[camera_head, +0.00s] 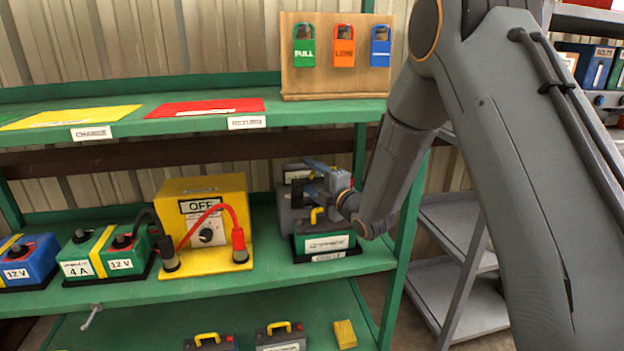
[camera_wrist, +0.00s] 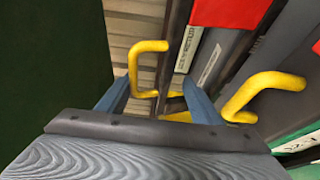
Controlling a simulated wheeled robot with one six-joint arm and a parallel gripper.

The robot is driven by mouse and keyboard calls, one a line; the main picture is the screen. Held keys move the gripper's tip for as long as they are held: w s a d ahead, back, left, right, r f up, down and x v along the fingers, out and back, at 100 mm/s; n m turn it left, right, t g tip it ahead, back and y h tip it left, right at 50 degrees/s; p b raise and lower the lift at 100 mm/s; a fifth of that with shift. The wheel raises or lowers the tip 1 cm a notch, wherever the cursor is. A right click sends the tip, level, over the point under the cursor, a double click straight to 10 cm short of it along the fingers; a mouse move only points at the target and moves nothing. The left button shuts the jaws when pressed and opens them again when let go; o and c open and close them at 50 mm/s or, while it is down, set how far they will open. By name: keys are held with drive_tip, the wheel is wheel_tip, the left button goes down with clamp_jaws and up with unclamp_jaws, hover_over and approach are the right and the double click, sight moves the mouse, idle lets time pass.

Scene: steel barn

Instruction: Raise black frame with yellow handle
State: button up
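A dark grey-black frame (camera_head: 288,212) stands on the green shelf, right of the yellow charger box. My gripper (camera_head: 318,178) is at the frame's upper right and hides part of it. A yellow handle (camera_head: 316,215) shows just below my gripper; I cannot tell which of the wrist view's handles it is. In the wrist view one yellow handle (camera_wrist: 146,46) reaches between the two blue fingers of my gripper (camera_wrist: 158,92), which are apart. A second yellow handle (camera_wrist: 265,88) lies outside the right finger. Contact with either handle cannot be made out.
A green labelled box (camera_head: 326,243) sits below my gripper. The yellow box (camera_head: 205,188) with dial and cables is left of the frame, with green (camera_head: 106,252) and blue (camera_head: 28,262) batteries beyond. The upper shelf edge (camera_head: 180,131) and green post (camera_head: 408,215) are close by.

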drive_tip(key=b+v, duration=0.1)
drive_tip(key=v, duration=0.7)
drive_tip(key=shift+w, duration=0.1)
idle(0.4)
drive_tip(key=s+d+f+m+g+h+p, duration=0.1)
drive_tip(key=s+d+f+m+g+h, duration=0.2)
drive_tip(key=s+d+m+h, duration=0.4)
drive_tip(key=s+d+f+m+g+h+p, duration=0.1)
drive_tip(key=s+d+f+m+g+h, duration=0.3)
drive_tip(key=d+m, duration=0.45)
drive_tip(key=s+d+m+g, duration=0.1)
drive_tip(key=s+m+g, duration=0.1)
drive_tip(key=s, duration=0.6)
drive_tip(key=s+d+r+m+g+p, duration=0.1)
drive_tip(key=s+d+m+g, duration=0.1)
drive_tip(key=s, duration=0.6)
drive_tip(key=s+d+r+m+g, duration=0.1)
drive_tip(key=s+d+m+g, duration=0.1)
drive_tip(key=s+m, duration=0.4)
drive_tip(key=shift+s+g, duration=0.7)
drive_tip(key=shift+s, duration=0.4)
